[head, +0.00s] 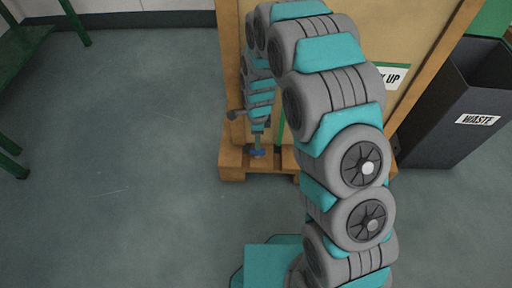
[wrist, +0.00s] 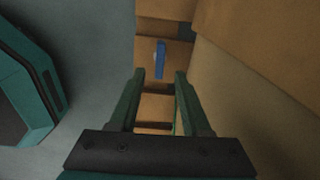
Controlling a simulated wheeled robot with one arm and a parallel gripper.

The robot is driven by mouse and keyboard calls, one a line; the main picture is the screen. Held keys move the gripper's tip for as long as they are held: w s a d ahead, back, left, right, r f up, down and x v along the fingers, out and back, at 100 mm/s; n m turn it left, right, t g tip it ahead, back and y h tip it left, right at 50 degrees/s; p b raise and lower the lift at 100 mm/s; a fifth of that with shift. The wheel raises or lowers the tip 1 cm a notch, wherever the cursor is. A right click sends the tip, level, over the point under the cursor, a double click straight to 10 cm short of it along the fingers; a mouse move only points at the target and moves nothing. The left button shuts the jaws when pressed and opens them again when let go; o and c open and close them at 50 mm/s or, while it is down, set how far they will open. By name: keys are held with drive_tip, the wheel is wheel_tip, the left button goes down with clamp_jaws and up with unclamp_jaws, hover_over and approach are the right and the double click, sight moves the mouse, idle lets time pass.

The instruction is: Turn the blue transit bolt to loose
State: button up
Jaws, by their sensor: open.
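The blue transit bolt (wrist: 160,59) shows in the wrist view as a narrow upright blue bar on the wooden base, just beyond my fingertips. In the head view the blue bolt (head: 257,152) is small, low at the front of the wooden pallet (head: 232,172), and partly hidden by my gripper above it. My gripper (wrist: 159,78) is open, its two green fingers apart with nothing between them. In the wrist view the bolt lies ahead of the gap between the fingers, and no contact shows. In the head view my gripper (head: 258,138) points down at the bolt.
A large wooden crate (head: 228,60) rises behind my arm, and its wall (wrist: 260,90) is close on the right in the wrist view. A dark waste bin (head: 455,105) stands right. A green bench (head: 22,40) is at the left. The floor (head: 130,150) between is clear.

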sight(258, 153)
drive_tip(key=shift+f, duration=3.2)
clamp_jaws()
